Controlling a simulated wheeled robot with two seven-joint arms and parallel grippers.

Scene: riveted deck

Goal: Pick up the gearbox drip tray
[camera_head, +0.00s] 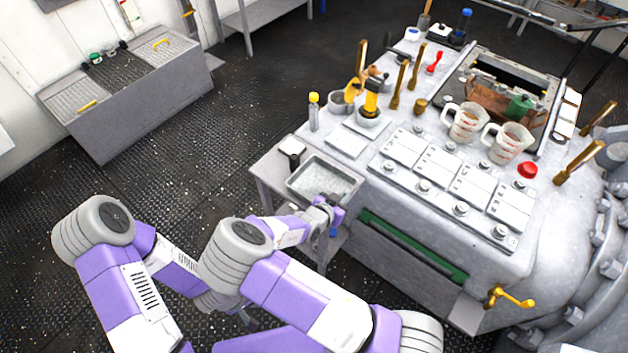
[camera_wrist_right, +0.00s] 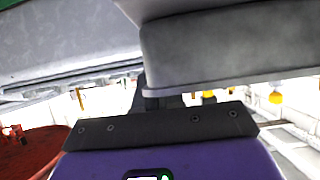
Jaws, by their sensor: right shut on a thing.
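The gearbox drip tray (camera_head: 318,178) is a shallow grey rectangular tray on a small side shelf at the left end of the grey gearbox housing. My right gripper (camera_head: 328,206) is at the tray's near edge and is shut on it. In the right wrist view, the tray's grey wall (camera_wrist_right: 230,50) fills the upper right, right at the gripper; the fingertips are mostly hidden. I cannot tell whether the tray is lifted clear of the shelf. My left gripper does not show clearly in any view.
A yellow-capped bottle (camera_head: 313,112) and measuring jugs (camera_head: 466,122) stand on the housing (camera_head: 400,215). The floor (camera_head: 200,160) left of the shelf is clear.

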